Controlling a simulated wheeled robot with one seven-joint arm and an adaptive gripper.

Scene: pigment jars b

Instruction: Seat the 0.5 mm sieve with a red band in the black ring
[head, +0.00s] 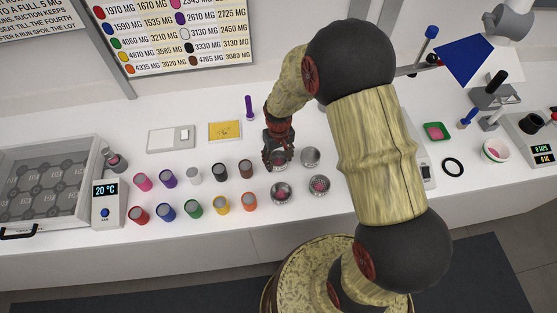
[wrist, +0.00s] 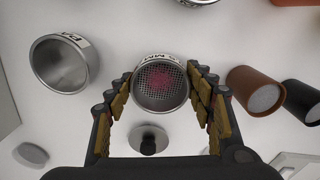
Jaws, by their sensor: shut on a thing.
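My gripper (head: 278,150) is shut on a round metal sieve (wrist: 160,82), its pads against opposite sides of the rim. The wrist view shows its mesh, a pink-red patch at the mesh and a white label ending in MM. I cannot read the size or make out a red band. In the head view the sieve (head: 279,160) is partly hidden by the fingers, low over the white bench; I cannot tell if it touches. The black ring (head: 443,168) lies empty on the bench far to the right, beyond my arm.
A steel pan (head: 310,157) stands just right of my gripper; two round metal vessels (head: 281,193) (head: 319,186) stand in front. Coloured jars (head: 221,205) stand in two rows to the left. A green tray (head: 436,131), a white bowl (head: 496,150) and a scale (head: 540,152) are near the ring.

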